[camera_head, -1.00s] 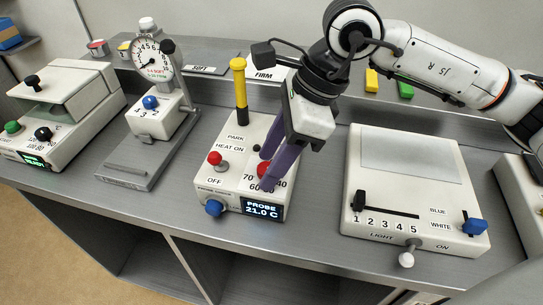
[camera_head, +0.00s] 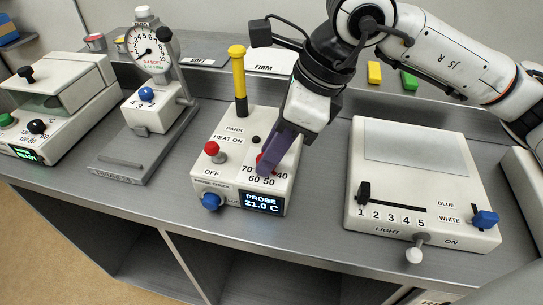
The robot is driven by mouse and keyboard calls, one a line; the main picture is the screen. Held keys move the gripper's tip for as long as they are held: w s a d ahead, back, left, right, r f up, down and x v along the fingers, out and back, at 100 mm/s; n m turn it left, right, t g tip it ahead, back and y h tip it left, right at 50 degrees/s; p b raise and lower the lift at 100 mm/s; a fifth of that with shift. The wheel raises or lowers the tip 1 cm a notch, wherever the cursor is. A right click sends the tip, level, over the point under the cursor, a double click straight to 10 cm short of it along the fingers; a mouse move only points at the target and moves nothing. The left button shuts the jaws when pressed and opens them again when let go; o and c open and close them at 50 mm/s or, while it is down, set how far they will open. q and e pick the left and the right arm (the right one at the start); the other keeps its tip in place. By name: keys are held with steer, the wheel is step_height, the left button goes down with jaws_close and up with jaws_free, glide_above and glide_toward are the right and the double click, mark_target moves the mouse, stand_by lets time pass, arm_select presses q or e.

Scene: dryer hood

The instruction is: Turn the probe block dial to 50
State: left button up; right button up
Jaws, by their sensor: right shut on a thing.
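The probe block (camera_head: 208,185) is a white box in the middle of the bench. Its dial (camera_head: 259,158) is red and mostly hidden behind the purple fingers of my right gripper (camera_head: 268,165). The numbers 70, 60, 50 and 40 show around the dial; its pointer is hidden. My right gripper comes from above and is shut on the dial. The display (camera_head: 262,203) reads "PROBE 21.0 C". A red-knobbed lever (camera_head: 212,149) stands between HEAT ON and OFF. A yellow-handled probe (camera_head: 238,72) stands upright at PARK. My left gripper is not in view.
A blue knob (camera_head: 211,201) is on the block's front. To the right is a light box (camera_head: 408,150) with a black slider and switches. To the left are a dial gauge stand (camera_head: 150,50) and a green-display unit (camera_head: 70,100). Yellow and green blocks (camera_head: 374,72) lie behind.

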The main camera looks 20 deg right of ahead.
steer(key=shift+f+m+t+b, duration=0.2)
steer(key=shift+m+t+b, duration=0.2)
steer(key=shift+m+b, duration=0.45)
steer(key=shift+s+a+m+t+h+b, duration=0.1)
steer(key=shift+m+t+h+b, duration=0.3)
steer(key=shift+m+b, duration=0.65)
steer(key=shift+r+m+h+b, duration=0.2)
steer(key=shift+m+h+b, duration=0.3)
steer(key=shift+m, duration=0.5)
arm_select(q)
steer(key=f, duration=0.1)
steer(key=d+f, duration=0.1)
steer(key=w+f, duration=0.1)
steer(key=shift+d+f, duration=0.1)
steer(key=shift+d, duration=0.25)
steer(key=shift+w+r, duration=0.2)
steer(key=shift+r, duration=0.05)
arm_select(e)
steer(key=shift+m, duration=0.3)
steer(key=o, duration=0.8)
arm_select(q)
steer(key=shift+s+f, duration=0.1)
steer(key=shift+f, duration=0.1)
arm_select(e)
steer(key=shift+o, duration=1.3)
